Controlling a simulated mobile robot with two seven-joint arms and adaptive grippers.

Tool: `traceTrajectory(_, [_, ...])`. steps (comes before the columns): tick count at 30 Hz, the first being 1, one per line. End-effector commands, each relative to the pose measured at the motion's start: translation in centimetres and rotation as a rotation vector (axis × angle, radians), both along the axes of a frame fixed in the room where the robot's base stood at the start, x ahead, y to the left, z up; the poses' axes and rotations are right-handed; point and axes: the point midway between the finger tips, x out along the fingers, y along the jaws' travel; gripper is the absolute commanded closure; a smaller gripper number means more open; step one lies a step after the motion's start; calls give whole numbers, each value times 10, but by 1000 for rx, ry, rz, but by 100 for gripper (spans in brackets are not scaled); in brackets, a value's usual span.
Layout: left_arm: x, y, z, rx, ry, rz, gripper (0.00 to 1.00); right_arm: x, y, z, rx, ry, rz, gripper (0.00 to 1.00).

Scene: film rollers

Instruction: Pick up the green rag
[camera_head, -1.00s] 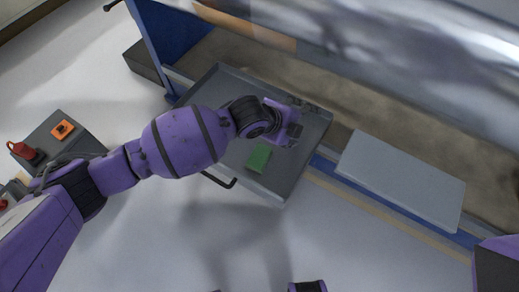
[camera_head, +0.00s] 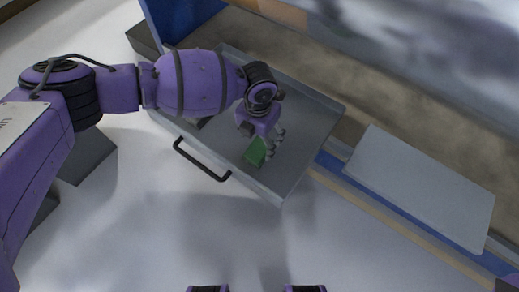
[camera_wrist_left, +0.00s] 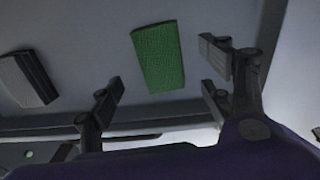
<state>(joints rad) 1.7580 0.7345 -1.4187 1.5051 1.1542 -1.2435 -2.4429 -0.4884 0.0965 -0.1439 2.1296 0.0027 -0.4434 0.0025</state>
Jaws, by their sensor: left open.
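The green rag (camera_head: 255,153) is a small flat rectangle lying in the grey drawer tray (camera_head: 310,118), near its front edge. It also shows in the left wrist view (camera_wrist_left: 160,57), beyond and between the spread fingers. My left gripper (camera_head: 272,143) is over the tray, right at the rag in the head view, and covers part of it. The fingers are apart with nothing held between them. Whether they touch the rag cannot be told.
The tray has raised walls and a black handle (camera_head: 203,161) at its front. A grey block (camera_wrist_left: 27,78) lies in the tray, left of the rag in the wrist view. A flat grey panel (camera_head: 420,188) is at the right. The pale floor in front is clear.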

Motion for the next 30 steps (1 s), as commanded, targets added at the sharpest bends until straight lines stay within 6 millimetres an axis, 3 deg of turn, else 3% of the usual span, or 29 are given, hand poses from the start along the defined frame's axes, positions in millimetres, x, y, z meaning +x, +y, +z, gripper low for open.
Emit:
traceTrajectory(12, [-1, -1, -55, 1, 1, 2, 27, 0, -2, -26, -4, 20, 22, 60])
traceTrajectory(20, [-1, -2, -58, -2, -3, 2, 27, 1, -2, -26, -6, 19, 28, 60])
traceTrajectory(30, [-1, -2, -58, -1, -2, 2, 69, 0, -2, -26, -4, 20, 27, 60])
